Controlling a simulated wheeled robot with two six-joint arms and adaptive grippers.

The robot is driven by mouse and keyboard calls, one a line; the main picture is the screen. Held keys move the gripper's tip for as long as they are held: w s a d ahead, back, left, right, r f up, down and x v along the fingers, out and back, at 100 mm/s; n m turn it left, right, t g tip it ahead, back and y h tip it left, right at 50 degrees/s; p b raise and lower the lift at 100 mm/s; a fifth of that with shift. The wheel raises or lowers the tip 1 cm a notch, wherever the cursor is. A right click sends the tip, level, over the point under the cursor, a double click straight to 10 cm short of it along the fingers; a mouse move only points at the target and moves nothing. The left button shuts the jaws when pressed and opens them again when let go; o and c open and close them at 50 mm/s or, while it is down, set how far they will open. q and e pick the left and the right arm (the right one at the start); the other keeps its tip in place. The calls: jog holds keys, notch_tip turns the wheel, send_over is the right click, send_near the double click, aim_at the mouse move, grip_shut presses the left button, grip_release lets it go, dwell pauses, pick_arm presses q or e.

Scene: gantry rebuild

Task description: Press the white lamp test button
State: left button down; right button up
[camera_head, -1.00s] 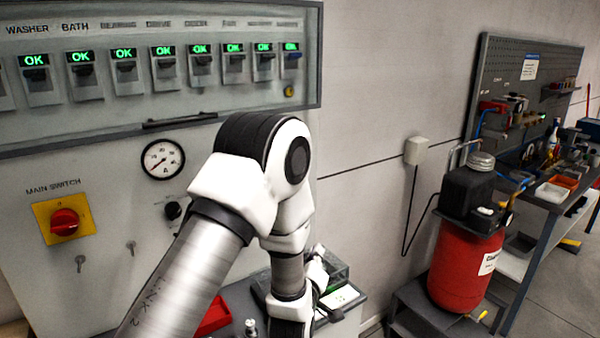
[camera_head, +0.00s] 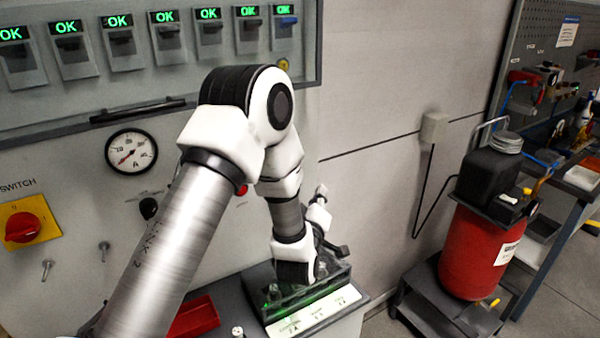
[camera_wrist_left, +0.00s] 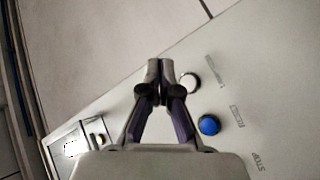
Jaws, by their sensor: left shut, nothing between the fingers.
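The white button (camera_wrist_left: 190,82) is a round white cap in a dark ring on the pale panel, in the left wrist view. Its label is too blurred to read. My left gripper (camera_wrist_left: 160,72) is shut and empty, its tips just left of the white button in the picture. I cannot tell whether they touch the panel. A blue button (camera_wrist_left: 209,125) labelled RESET sits below and right of the white one. In the head view my left arm hides the white button, and the gripper's fingers are not clear. My right gripper is not in view.
A red button (camera_head: 242,190) shows beside my arm. The gauge (camera_head: 131,151) and red main switch (camera_head: 23,227) are further left. A grey tray (camera_head: 320,299) with a green glow lies below my wrist. A red tank (camera_head: 478,250) stands at right.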

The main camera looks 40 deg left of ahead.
pick_arm(q)
jog(key=w+a+p, duration=0.1)
jog(key=a, duration=0.5)
jog(key=shift+w+r, duration=0.2)
jog(key=shift+r, duration=0.1)
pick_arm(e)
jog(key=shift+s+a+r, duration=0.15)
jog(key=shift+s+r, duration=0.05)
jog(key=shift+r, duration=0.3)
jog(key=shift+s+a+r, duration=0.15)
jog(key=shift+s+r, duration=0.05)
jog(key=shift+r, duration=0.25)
pick_arm(q)
jog(key=shift+w+f, duration=0.1)
jog(key=shift+w, duration=0.05)
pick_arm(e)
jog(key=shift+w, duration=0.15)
pick_arm(q)
jog(key=shift+a, duration=0.45)
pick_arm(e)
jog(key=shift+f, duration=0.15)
